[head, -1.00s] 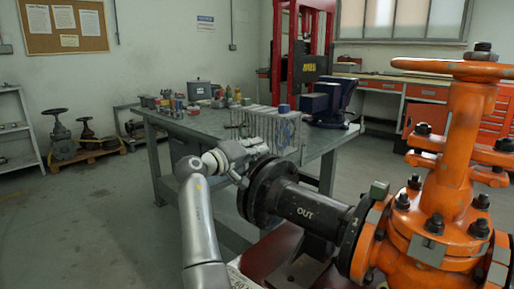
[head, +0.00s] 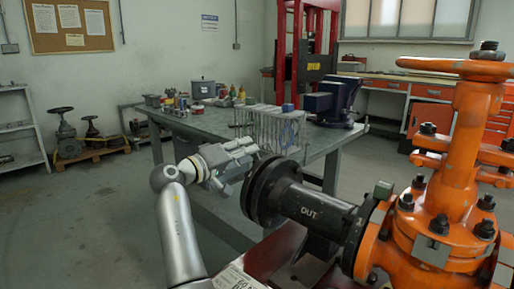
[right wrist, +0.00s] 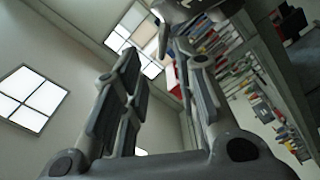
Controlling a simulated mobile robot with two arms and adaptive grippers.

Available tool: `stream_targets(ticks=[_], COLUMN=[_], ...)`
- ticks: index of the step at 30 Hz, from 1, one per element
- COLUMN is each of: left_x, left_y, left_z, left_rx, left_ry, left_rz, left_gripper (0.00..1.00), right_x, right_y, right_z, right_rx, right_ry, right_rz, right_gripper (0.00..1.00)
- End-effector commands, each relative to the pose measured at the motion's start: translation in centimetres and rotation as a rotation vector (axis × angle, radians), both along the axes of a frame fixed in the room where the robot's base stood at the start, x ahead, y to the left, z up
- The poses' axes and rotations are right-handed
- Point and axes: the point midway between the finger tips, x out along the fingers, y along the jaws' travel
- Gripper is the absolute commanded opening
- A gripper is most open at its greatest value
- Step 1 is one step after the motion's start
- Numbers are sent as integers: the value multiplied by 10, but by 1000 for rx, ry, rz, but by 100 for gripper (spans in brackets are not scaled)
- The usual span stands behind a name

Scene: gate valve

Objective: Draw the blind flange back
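The orange gate valve (head: 432,215) stands at the right in the head view. Its black outlet pipe marked OUT (head: 312,207) runs left to dark round flange discs (head: 262,188). The outermost disc looks like the blind flange; I cannot clearly separate it from its mate. A grey part (right wrist: 190,12) shows at the top there, unclear.
A grey workbench (head: 195,122) stands behind, with a wire rack (head: 270,128), a blue vise (head: 333,100) and small items. Red supports (head: 255,258) lie below the pipe. Open floor (head: 95,215) lies to the left.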

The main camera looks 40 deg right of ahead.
Motion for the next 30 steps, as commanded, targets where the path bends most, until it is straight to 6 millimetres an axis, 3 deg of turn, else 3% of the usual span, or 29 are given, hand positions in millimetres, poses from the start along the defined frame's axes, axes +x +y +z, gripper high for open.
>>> stream_targets(ticks=[3, 9, 30], left_x=[0, 0, 0], left_y=[0, 0, 0], left_z=[0, 0, 0], left_rx=[0, 0, 0], left_ry=[0, 0, 0], left_rz=[0, 0, 0], left_gripper=[43, 43, 43], right_x=[-2, -4, -4], right_y=[23, 44, 47], right_z=[0, 0, 1], right_rx=[1, -1, -1], right_ry=[0, 0, 0], right_rz=[3, 0, 0], right_gripper=[28, 28, 28])
